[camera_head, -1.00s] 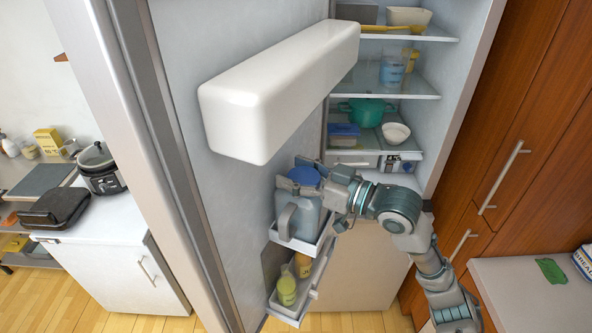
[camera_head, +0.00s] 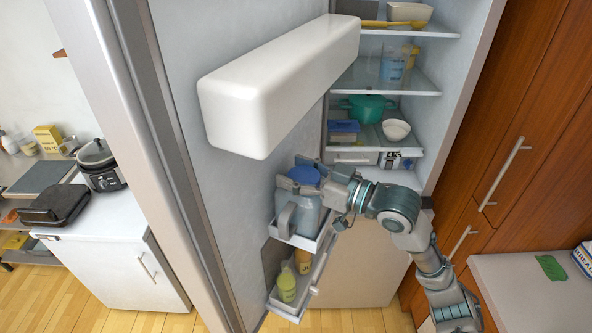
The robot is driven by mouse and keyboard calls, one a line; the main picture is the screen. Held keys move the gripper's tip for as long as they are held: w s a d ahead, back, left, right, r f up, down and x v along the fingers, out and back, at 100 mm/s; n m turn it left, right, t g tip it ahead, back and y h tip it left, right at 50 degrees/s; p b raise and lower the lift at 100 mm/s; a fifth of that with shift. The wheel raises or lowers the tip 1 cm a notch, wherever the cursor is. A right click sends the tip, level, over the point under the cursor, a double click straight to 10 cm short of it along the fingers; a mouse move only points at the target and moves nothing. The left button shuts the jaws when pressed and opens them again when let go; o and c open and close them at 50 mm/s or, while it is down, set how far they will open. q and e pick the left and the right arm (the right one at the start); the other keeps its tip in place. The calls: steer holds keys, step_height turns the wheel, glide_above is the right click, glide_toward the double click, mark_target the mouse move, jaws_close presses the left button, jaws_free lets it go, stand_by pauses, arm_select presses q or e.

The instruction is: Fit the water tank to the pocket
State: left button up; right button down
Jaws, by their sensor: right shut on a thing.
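The water tank (camera_head: 306,217) is a grey-blue translucent jug with a blue lid (camera_head: 303,175) and a grey handle (camera_head: 287,221) on its left. It stands about upright at the upper door pocket (camera_head: 300,241), a shallow white tray on the inside of the open fridge door. Its base is inside the tray's rim; whether it is fully seated I cannot tell. My right gripper (camera_head: 304,187) comes from the right and is shut on the tank near its top, just under the lid. My left gripper is not in view.
A large white door box (camera_head: 275,85) juts out above the tank. A lower door pocket (camera_head: 287,308) holds a green bottle (camera_head: 287,285) and an orange one. Fridge shelves with a teal pot (camera_head: 366,107) and bowls lie behind. A counter (camera_head: 520,290) stands at right.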

steer(key=shift+f, duration=0.1)
steer(key=shift+c, duration=0.7)
jaws_free()
steer(key=shift+f, duration=0.15)
steer(key=v, duration=1.2)
steer(key=shift+d, duration=0.15)
steer(key=shift+w, duration=0.1)
